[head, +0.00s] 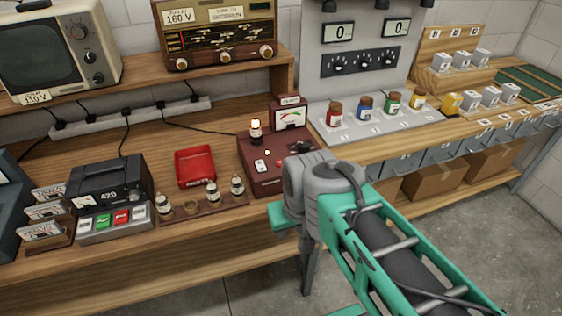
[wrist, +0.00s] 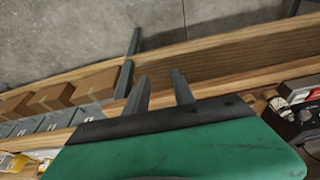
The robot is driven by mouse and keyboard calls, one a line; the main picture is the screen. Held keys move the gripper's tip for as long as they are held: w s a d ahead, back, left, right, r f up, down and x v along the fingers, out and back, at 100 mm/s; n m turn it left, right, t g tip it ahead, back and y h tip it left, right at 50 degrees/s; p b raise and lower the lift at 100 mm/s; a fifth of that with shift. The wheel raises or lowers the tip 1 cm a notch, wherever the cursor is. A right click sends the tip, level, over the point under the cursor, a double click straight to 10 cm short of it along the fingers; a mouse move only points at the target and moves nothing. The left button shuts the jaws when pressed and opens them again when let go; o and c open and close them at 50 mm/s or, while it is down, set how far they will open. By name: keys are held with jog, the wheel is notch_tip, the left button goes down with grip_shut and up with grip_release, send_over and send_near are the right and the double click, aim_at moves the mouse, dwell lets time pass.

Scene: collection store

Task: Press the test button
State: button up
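A dark red tester box (head: 254,181) stands near the front edge of the wooden bench, with a dial meter (head: 291,117) at its back. A small bulb-like piece (head: 256,132) stands upright on it, and a white switch or button (head: 261,166) is on its top. I cannot read which control is the test button. My gripper's fingers are hidden in the head view, beside the box's right front. In the wrist view my gripper (wrist: 160,82) has two grey fingers apart with nothing between them.
A red tray (head: 195,167) and a wooden strip with several small bulbs (head: 212,192) lie left of the tester. Further left is a black device (head: 108,180) with coloured buttons. Coloured jars (head: 365,107) stand on a grey panel to the right. Floor is open in front.

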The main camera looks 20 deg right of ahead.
grip_shut()
dwell(1.2)
